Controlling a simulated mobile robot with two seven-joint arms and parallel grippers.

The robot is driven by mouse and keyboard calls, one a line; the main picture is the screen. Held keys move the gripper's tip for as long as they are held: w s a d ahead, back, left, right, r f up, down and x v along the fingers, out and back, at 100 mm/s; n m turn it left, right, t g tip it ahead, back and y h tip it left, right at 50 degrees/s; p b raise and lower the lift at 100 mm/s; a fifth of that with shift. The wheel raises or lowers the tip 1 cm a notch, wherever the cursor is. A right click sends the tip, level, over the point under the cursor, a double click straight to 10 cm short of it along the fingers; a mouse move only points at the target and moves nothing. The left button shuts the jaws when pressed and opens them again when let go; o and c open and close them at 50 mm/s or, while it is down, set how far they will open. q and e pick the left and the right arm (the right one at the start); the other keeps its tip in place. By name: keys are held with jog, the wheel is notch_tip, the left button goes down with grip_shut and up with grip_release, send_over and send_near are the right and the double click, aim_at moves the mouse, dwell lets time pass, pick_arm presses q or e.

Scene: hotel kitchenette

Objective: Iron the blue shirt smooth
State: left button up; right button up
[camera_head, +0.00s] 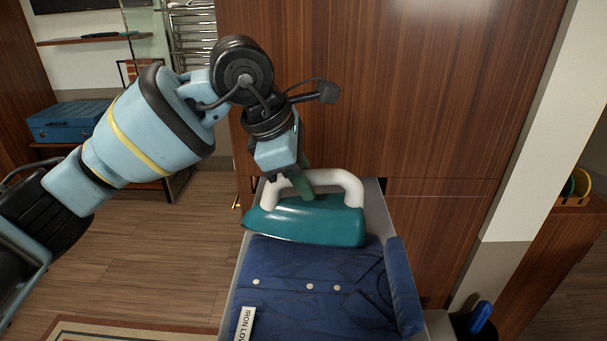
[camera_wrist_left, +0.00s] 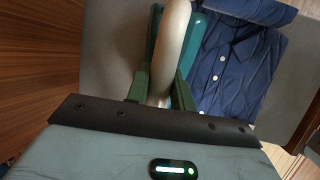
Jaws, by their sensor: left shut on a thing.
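The blue shirt (camera_head: 315,271) lies buttoned on a grey ironing board (camera_head: 373,195), with folds on its right side. It also shows in the left wrist view (camera_wrist_left: 240,62). A teal iron (camera_head: 310,222) with a white handle (camera_head: 353,186) is at the far end of the board, beyond the shirt's far edge. My left gripper (camera_head: 305,185) is shut on the iron's handle. The left wrist view shows the green fingers (camera_wrist_left: 161,85) on both sides of the handle. I cannot tell whether the iron's sole touches the board. My right gripper is not in view.
A wooden cabinet (camera_head: 400,90) stands close behind the board. A blue case (camera_head: 68,120) sits on a shelf at left. Open wooden floor (camera_head: 190,255) lies left of the board.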

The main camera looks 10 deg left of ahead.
pick_arm(q)
jog(key=shift+s, duration=0.1)
jog(key=shift+s+d+r+p, duration=0.1)
jog(key=shift+s+p, duration=0.1)
jog(key=shift+s, duration=0.45)
jog(key=shift+s+d+r+p, duration=0.1)
jog(key=shift+s+p, duration=0.1)
jog(key=shift+s, duration=0.45)
jog(key=shift+s+f, duration=0.1)
jog(key=shift+s, duration=0.15)
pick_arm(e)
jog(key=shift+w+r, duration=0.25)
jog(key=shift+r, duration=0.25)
pick_arm(q)
jog(key=shift+s+d, duration=0.1)
jog(key=shift+s, duration=0.05)
jog(key=shift+s+d+f, duration=0.1)
jog(key=shift+s+d, duration=0.05)
jog(key=shift+s, duration=0.65)
jog(key=shift+s+d+f, duration=0.1)
jog(key=shift+s, duration=0.65)
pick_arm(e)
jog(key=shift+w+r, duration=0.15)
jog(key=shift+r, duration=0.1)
pick_arm(q)
jog(key=shift+p, duration=0.3)
